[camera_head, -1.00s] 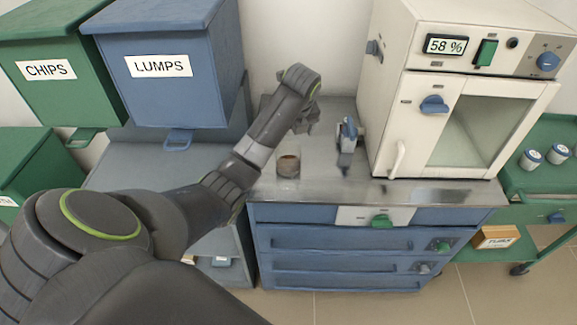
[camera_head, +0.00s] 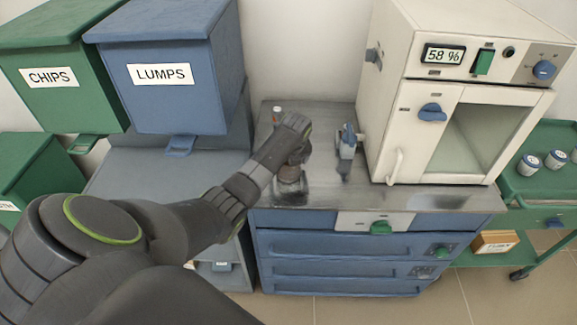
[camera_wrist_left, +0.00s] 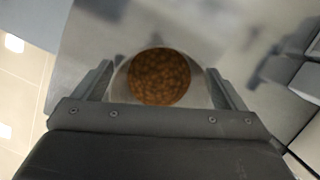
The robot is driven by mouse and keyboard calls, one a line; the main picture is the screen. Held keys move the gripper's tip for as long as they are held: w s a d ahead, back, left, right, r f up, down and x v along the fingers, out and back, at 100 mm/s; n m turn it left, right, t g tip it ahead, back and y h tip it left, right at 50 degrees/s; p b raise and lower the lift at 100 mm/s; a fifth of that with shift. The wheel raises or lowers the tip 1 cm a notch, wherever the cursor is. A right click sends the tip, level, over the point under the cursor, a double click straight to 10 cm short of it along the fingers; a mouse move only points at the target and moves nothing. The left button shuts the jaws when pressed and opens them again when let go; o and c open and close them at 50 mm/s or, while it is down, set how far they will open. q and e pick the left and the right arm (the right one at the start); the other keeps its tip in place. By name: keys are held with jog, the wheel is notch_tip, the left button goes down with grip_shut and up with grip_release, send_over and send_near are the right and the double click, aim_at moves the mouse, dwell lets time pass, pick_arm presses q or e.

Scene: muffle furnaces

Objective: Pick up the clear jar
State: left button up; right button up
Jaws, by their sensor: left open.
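The clear jar (camera_head: 290,174) stands upright on the metal top of the blue cabinet, with brown lumpy contents. In the left wrist view the jar (camera_wrist_left: 160,77) is seen from above, with its round rim between the two fingers. My left gripper (camera_wrist_left: 159,82) is open, with one finger on each side of the jar; I cannot tell whether they touch it. In the head view my left gripper (camera_head: 291,160) is over the jar, and the wrist hides its upper part.
A blue-handled device (camera_head: 346,150) stands right of the jar, beside the cream oven (camera_head: 400,120). Blue LUMPS (camera_head: 175,95) and green CHIPS (camera_head: 65,95) bins stand left. The metal top (camera_head: 380,198) is clear in front of the oven.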

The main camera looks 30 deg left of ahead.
pick_arm(q)
jog(key=shift+w+a+f, duration=0.1)
jog(key=shift+f, duration=0.3)
jog(key=c, duration=1)
notch_tip(320, 180, up, 10)
jog(key=shift+r+b, duration=0.1)
jog(key=shift+b, duration=0.4)
jog(key=o, duration=0.4)
jog(key=shift+c, duration=0.2)
jog(key=c, duration=0.3)
